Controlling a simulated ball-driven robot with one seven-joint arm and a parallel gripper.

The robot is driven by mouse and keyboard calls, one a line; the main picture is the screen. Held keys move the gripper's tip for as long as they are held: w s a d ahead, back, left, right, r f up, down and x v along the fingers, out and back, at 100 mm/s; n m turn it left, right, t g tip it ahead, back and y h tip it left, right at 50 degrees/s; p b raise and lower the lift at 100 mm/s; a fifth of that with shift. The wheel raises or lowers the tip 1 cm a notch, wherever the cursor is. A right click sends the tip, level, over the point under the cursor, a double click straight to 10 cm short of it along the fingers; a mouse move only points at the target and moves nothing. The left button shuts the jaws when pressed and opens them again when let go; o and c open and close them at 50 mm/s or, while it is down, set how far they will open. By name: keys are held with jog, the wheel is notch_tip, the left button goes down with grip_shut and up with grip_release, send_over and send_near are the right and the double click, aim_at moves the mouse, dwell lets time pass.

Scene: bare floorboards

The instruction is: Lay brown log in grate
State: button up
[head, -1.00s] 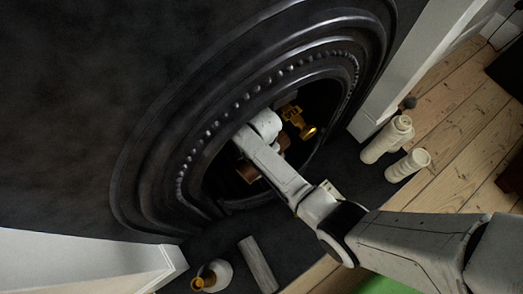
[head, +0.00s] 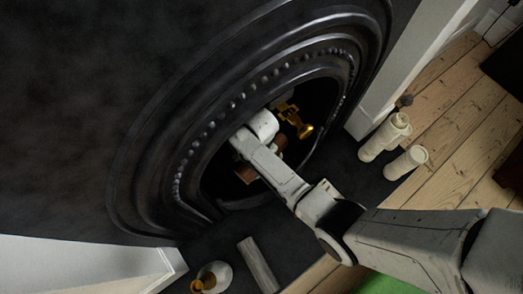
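The brown log (head: 245,174) shows in the head view inside the dark opening of the fireplace, partly hidden behind my arm. A brown patch also shows on the other side of the arm. The grate itself is lost in the dark of the opening. My arm reaches into the fireplace opening (head: 222,186), and its white end covers the middle of the log. My gripper's fingers are hidden behind the arm, so I cannot see whether they hold the log.
A brass object (head: 294,120) is inside the opening at the upper right. A grey log-like piece (head: 258,265) and a white vase (head: 217,275) with a gold top are on the dark hearth. Two cream candle-like pillars (head: 384,137) (head: 406,163) stand at the right. Floorboards at the right are partly clear.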

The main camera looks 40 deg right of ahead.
jog(key=shift+f, duration=0.15)
jog(key=o, duration=1.4)
jog(key=shift+f, duration=0.1)
